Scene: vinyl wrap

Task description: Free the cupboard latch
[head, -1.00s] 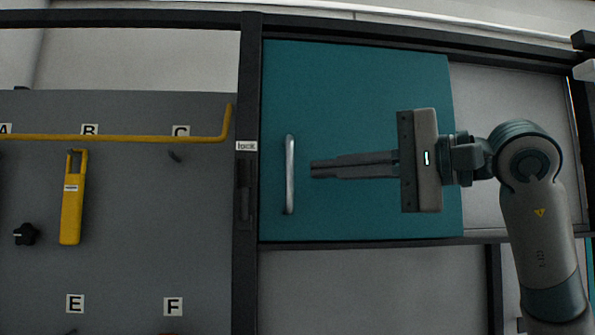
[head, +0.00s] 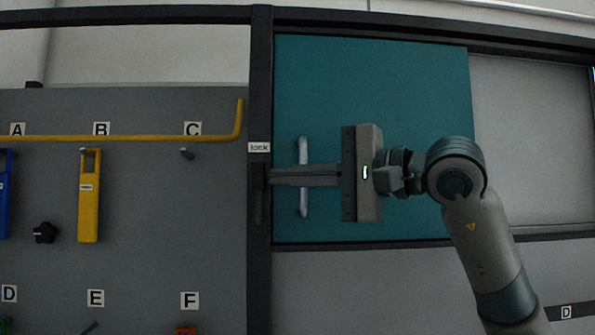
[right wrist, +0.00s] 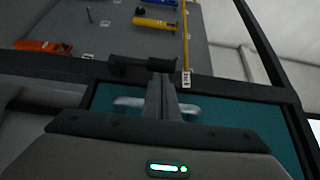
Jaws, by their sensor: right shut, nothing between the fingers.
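The latch (head: 259,205) is a dark bar on the black post, under a white "lock" label (head: 259,147). The teal cupboard door (head: 400,90) is closed, with a silver upright handle (head: 303,150). My right gripper (head: 272,175) is shut and empty; its fingers cross in front of the handle and their tips are at the latch's right side. In the right wrist view the latch (right wrist: 130,66) lies just beyond the fingertips (right wrist: 161,76); I cannot tell whether they touch. The fingers hide the handle's middle. My left gripper is not in view.
A grey pegboard (head: 150,250) left of the post holds a yellow tool (head: 89,215), a blue tool (head: 4,205) and a black knob (head: 45,232). A yellow rail (head: 140,138) runs along its upper part, ending near the post.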

